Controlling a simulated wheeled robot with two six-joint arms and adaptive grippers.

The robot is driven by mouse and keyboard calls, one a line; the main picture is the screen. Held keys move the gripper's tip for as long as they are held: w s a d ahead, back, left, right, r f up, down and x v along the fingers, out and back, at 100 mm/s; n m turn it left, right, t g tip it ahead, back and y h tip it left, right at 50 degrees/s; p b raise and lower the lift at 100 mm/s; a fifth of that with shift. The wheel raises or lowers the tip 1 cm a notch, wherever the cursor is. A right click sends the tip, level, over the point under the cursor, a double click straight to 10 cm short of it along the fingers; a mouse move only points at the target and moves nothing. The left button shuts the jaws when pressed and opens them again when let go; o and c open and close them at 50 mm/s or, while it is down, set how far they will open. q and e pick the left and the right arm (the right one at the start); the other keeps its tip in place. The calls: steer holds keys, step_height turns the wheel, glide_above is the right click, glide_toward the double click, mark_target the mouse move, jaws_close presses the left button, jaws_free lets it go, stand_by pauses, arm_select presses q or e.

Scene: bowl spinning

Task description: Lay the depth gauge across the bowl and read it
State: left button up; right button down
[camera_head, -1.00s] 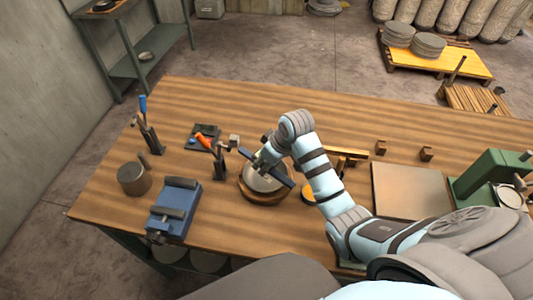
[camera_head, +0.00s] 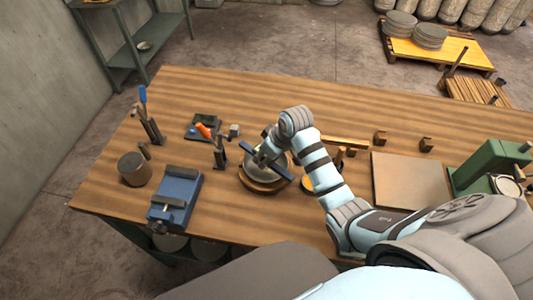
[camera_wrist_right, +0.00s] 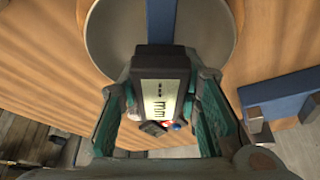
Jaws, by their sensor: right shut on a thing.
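The bowl (camera_head: 252,174), a round grey metal dish, sits on a round wooden base (camera_head: 262,186) near the middle of the bench. My right gripper (camera_head: 264,155) is over the bowl, shut on the depth gauge (camera_head: 282,174). The gauge's dark blue bar runs slantwise over the bowl in the head view. In the right wrist view, its black body with a lit "mm" display (camera_wrist_right: 163,92) is between my teal finger pads, and the grey bowl (camera_wrist_right: 110,35) lies beyond it. I cannot tell whether the bar touches the rim. My left gripper is out of view.
A blue vise (camera_head: 177,195) and a cylinder (camera_head: 134,168) stand left of the bowl. Tool stands (camera_head: 219,153) and a dark tray (camera_head: 203,127) are close behind left. A flat board (camera_head: 410,182) and green machine (camera_head: 485,165) are right.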

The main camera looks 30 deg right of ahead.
steer(key=c, duration=1.1)
jaws_free()
steer(key=v, duration=1.2)
